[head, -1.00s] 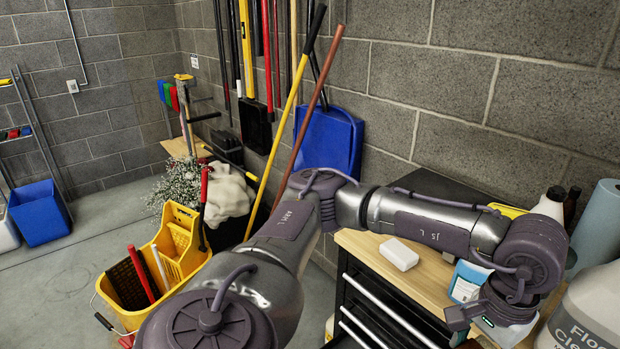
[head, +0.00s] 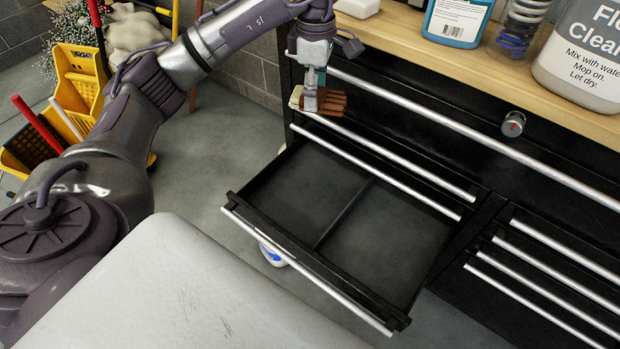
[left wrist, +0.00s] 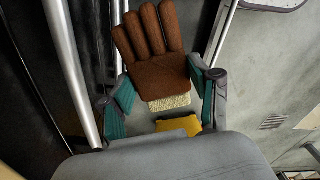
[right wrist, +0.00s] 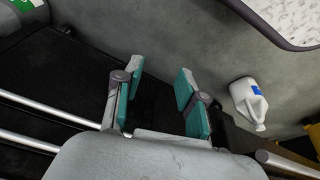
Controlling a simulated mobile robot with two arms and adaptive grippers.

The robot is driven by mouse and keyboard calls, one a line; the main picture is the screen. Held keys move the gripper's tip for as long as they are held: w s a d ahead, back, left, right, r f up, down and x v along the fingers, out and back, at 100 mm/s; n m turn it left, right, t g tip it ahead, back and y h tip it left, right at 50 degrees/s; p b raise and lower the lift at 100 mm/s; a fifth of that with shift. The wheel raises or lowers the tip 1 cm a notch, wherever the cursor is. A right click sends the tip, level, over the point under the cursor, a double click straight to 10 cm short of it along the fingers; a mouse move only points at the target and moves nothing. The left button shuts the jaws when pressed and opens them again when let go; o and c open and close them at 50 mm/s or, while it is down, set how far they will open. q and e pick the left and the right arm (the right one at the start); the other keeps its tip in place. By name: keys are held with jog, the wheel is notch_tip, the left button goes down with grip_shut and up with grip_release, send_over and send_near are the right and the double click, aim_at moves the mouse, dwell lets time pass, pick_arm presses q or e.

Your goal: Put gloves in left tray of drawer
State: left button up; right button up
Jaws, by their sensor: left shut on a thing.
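A brown glove with a pale cuff (head: 331,103) is held in my left gripper (head: 310,98), above the back left edge of the open drawer. In the left wrist view the glove (left wrist: 157,45) sits between the two teal fingers (left wrist: 160,93), its fingers pointing away. The open drawer (head: 300,262) is black and empty, split by a divider (head: 343,212) into a left tray (head: 300,185) and a right tray (head: 383,235). My right gripper (right wrist: 157,85) is open and empty in the right wrist view; it is out of the head view.
The black cabinet (head: 440,150) has other shut drawers with silver handles. On its wooden top stand a blue bottle (head: 458,20), a spring (head: 522,28) and a floor cleaner jug (head: 585,50). A white jug (head: 272,255) stands on the floor below the drawer. A yellow mop bucket (head: 75,90) is at left.

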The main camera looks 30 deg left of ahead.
pick_arm(q)
notch_tip(320, 180, down, 5)
jog(key=a+n+b, duration=0.3)
jog(key=n, duration=0.1)
jog(key=b, duration=0.2)
send_over(307, 190)
notch_tip(307, 190, down, 4)
pick_arm(e)
jog(key=s+v, duration=0.1)
jog(key=v, duration=0.4)
pick_arm(q)
notch_tip(307, 190, down, 20)
jog(key=b, duration=0.3)
jog(key=shift+r+b, duration=0.15)
jog(key=shift+b, duration=0.2)
notch_tip(307, 190, down, 4)
jog(key=shift+f+b, duration=0.1)
jog(key=shift+b, duration=0.4)
pick_arm(e)
jog(key=w+a+r+t+y, duration=0.1)
jog(key=w+a+r+t, duration=0.1)
jog(key=w+r+t, duration=0.2)
jog(key=w+a+r+t+y, duration=0.1)
jog(key=w+a+r+t, duration=0.2)
jog(key=w+t, duration=0.4)
jog(key=w+r, duration=0.1)
jog(key=w, duration=0.3)
jog(key=shift+r+n+y, duration=0.25)
jog(key=shift+n+y, duration=0.05)
jog(key=shift+y, duration=0.1)
